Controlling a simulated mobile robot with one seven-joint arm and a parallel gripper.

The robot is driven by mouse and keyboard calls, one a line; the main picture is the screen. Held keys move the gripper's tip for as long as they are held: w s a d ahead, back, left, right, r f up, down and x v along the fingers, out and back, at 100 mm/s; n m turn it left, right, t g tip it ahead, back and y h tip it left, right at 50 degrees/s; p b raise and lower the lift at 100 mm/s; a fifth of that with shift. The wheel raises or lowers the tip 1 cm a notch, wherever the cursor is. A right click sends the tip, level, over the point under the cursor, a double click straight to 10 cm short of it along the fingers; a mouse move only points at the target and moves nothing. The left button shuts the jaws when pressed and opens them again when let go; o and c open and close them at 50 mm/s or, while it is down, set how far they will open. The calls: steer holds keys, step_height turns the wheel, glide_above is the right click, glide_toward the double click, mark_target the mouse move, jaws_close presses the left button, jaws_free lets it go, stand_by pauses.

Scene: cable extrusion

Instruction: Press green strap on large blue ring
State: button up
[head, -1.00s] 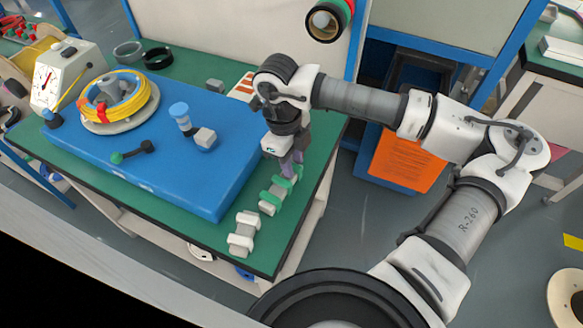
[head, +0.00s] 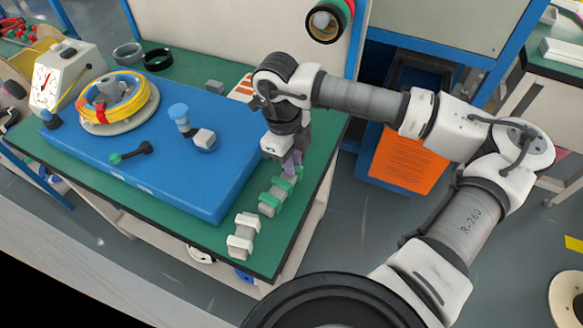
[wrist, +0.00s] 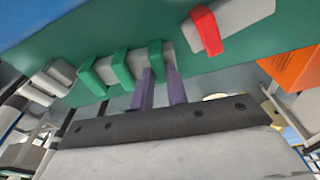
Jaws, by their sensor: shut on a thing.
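Green straps (head: 268,205) sit in a row on a grey holder at the front right of the green table. They also show in the wrist view (wrist: 120,68). My gripper (head: 293,170) points down at the far end of this row. Its purple fingers (wrist: 161,82) are shut on the end green strap (wrist: 155,58), which still sits at the holder. I cannot clearly make out a large blue ring. A yellow cable coil (head: 128,97) with a red strap lies on a round turntable on the blue platform.
A white strap holder (head: 242,236) stands nearer the table's front corner. A red strap (wrist: 205,25) sits on another grey holder beside the gripper. A dial scale (head: 52,77) stands at left.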

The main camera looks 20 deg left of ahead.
step_height(320, 180, up, 8)
steer(key=p, duration=0.3)
stand_by(0.5)
stand_by(0.3)
